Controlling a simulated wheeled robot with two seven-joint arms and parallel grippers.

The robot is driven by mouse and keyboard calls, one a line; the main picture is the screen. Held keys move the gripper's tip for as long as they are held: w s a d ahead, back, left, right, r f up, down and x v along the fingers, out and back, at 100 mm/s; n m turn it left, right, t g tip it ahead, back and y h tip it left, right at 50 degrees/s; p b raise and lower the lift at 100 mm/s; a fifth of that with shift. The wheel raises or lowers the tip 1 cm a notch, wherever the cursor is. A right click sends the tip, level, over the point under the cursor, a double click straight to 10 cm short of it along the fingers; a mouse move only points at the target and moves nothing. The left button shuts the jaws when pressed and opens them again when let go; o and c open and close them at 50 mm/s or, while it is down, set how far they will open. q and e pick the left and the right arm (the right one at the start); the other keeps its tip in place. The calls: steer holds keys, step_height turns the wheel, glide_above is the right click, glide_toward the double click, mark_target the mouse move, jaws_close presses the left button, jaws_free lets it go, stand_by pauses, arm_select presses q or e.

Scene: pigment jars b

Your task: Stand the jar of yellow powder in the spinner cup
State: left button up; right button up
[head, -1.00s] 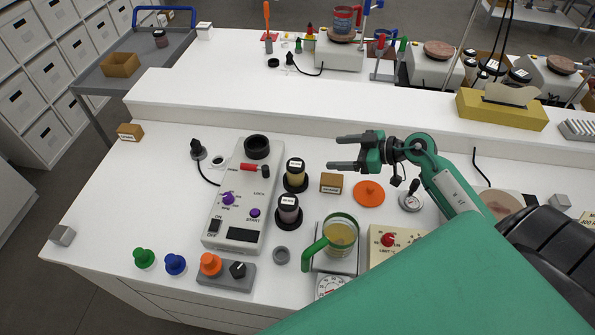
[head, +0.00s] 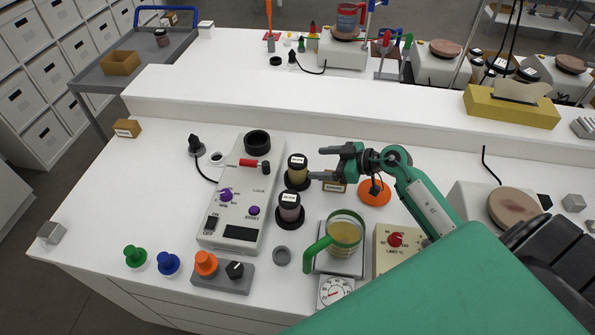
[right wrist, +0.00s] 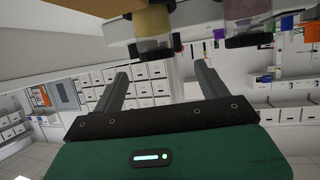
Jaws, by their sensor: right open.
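The jar of yellow powder (head: 297,171) has a black lid with a white label and stands upright in a black ring base. In the right wrist view the yellow jar (right wrist: 153,20) shows at the top, partly cut off. The spinner cup (head: 257,141) is a black, empty-looking ring at the far end of the grey spinner box (head: 235,185). My right gripper (head: 316,163) is open, just right of the yellow jar, with its fingers pointing left towards it. The jar is not between the fingers (right wrist: 162,78). My left gripper is not in view.
A jar of purple powder (head: 289,206) stands close in front of the yellow one. A small brown block (head: 335,187) and an orange disc (head: 374,193) lie beneath and beside my right gripper. A glass beaker with a green handle (head: 344,231) stands nearer. A raised white ledge (head: 300,110) runs behind.

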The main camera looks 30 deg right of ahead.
mark_target(302, 161)
steer(key=x, duration=0.3)
steer(key=shift+w+a+p, duration=0.1)
steer(key=shift+w+p, duration=0.05)
steer(key=shift+p, duration=0.15)
steer(key=p+x, duration=0.1)
steer(key=x, duration=0.3)
steer(key=shift+w+f, duration=0.25)
steer(key=shift+w, duration=0.2)
steer(key=shift+c, duration=1.1)
steer(key=c, duration=1.2)
steer(key=shift+r, duration=0.15)
